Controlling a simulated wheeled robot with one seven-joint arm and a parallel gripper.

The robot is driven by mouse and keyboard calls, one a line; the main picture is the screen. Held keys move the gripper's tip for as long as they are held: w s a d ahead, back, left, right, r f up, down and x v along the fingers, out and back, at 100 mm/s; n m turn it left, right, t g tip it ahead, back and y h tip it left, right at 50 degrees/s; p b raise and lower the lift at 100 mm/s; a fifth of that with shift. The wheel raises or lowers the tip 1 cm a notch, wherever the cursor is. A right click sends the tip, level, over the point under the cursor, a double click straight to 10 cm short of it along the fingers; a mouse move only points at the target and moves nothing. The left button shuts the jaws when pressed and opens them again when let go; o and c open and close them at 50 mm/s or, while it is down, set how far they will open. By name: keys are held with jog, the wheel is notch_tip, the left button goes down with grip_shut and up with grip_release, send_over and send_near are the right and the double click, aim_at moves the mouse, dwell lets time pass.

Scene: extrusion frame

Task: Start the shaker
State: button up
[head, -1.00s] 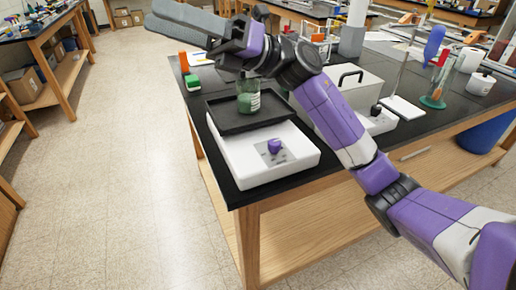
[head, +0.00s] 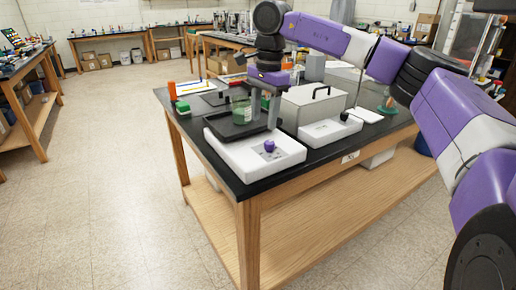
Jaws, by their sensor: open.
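The shaker is a white box (head: 240,166) with a black tray platform (head: 222,129) on top, near the front corner of the black bench. A purple knob (head: 269,146) sits on a grey panel on its front right. A glass jar (head: 241,112) with green contents stands upright on the platform. My gripper (head: 264,118) points down with its two grey fingers apart and empty. In the picture it is just right of the jar and above and behind the knob. I cannot tell whether a finger touches the jar.
A grey lidded box with a black handle (head: 308,108) stands close on the right. Green (head: 182,107) and orange (head: 172,91) items and a paper sheet lie at the back left of the bench top (head: 182,120). The floor to the left is clear.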

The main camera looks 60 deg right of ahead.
aim_at(270, 142)
jog(key=shift+s+d+n+g, duration=0.2)
jog(key=shift+s+n+g, duration=0.1)
jog(key=shift+s, duration=0.2)
jog(key=shift+s+d+n+g, duration=0.2)
jog(key=shift+s+n, duration=0.1)
jog(key=shift+s, duration=0.2)
jog(key=shift+a+f, duration=0.2)
jog(key=shift+f, duration=3.75)
jog(key=shift+c, duration=0.4)
grip_shut()
